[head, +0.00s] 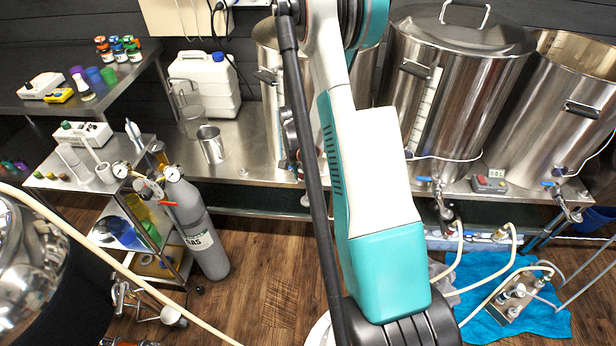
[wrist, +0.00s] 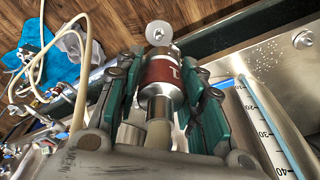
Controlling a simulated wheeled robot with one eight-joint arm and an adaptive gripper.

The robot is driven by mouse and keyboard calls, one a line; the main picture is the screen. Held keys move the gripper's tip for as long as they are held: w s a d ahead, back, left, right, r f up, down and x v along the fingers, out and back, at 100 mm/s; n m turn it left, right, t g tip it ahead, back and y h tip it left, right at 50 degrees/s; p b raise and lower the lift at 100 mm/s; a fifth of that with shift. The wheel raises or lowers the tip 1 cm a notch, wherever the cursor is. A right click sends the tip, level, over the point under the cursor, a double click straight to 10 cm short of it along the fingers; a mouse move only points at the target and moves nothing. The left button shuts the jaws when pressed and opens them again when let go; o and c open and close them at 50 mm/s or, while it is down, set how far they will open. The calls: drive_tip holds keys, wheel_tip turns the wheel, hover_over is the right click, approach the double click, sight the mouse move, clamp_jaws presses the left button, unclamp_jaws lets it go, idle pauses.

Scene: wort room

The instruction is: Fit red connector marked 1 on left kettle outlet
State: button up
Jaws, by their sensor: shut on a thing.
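In the wrist view, my gripper (wrist: 160,88) is shut on the red connector (wrist: 161,72), a metal fitting with a red band bearing a 1. A round metal piece shows at its far end; I cannot tell whether it belongs to the connector. A pale hose-like piece runs from its near end. The left kettle (head: 268,52), a steel vessel, is partly hidden behind my arm. Its outlet is not clear in either view.
The middle kettle (head: 465,75) and right kettle (head: 565,85) stand on the steel bench. Pale hoses (head: 512,240) run to a pump (head: 515,300) on a blue cloth (head: 480,270). A gas cylinder (head: 197,225) stands at left. A printed scale (wrist: 272,130) is close right of my gripper.

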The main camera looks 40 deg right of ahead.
drive_tip(key=shift+s+d+f+m, duration=0.3)
drive_tip(key=shift+d+f+m, duration=0.1)
drive_tip(key=shift+d, duration=0.15)
drive_tip(key=b, duration=0.4)
hover_over(309, 199)
drive_tip(key=shift+a+f, duration=0.15)
drive_tip(key=shift+f, duration=2.7)
drive_tip(key=shift+f+b, duration=0.3)
drive_tip(key=shift+f, duration=0.3)
drive_tip(key=shift+f, duration=1.3)
drive_tip(key=o, duration=1.2)
drive_tip(key=shift+a+r, duration=0.1)
drive_tip(key=r, duration=0.4)
drive_tip(key=a+r, duration=0.1)
drive_tip(key=r, duration=0.6)
drive_tip(key=shift+a+r, duration=0.35)
